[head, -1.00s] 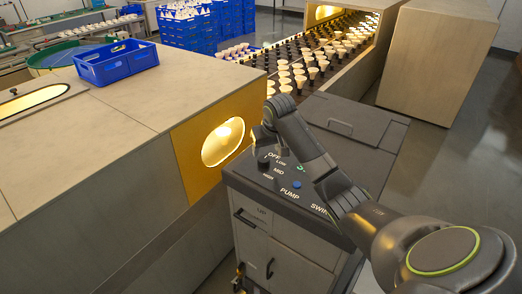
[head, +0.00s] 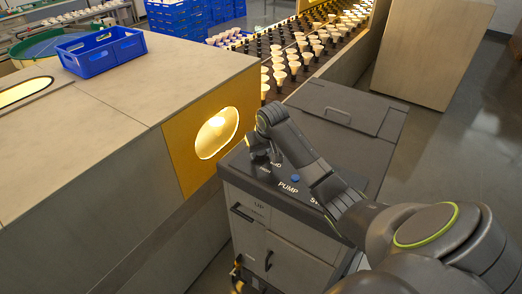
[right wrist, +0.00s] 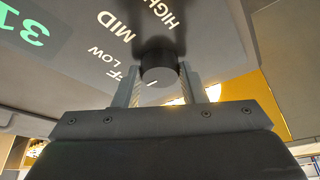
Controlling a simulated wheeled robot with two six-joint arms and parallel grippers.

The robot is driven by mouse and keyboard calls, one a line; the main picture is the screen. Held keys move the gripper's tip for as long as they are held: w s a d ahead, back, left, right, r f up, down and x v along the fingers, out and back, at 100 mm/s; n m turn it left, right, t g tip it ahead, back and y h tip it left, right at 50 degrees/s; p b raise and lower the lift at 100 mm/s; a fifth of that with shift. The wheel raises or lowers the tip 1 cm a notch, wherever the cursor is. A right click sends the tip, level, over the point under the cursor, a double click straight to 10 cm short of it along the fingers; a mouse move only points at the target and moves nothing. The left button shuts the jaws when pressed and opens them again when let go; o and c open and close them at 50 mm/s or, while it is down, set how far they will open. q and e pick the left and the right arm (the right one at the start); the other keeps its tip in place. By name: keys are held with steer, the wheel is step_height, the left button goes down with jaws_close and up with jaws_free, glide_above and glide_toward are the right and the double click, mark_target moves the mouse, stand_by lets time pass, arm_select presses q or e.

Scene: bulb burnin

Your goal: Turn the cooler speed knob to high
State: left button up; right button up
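The dark cooler speed knob (right wrist: 159,76) stands on the panel of the grey cooler cabinet (head: 243,205). In the right wrist view, the labels LOW, MID and HIGH and a partly cut OFF curve around the knob's left and upper side. A short white pointer line on the knob's face lies toward its lower left, on the OFF side; its exact setting is hard to tell. My right gripper (right wrist: 162,82) has a finger on each side of the knob and appears shut on it. In the head view my right gripper (head: 262,152) covers the knob. My left gripper is out of view.
A blue PUMP button (head: 295,178) sits beside the knob. A yellow panel with a glowing round opening (head: 217,132) stands close on the left. A blue crate (head: 102,53) sits on the housing. Several bulbs stand on the conveyor (head: 296,52) behind.

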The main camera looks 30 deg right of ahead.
steer(key=shift+c, duration=1.2)
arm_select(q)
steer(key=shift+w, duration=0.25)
arm_select(e)
steer(key=shift+c, duration=0.2)
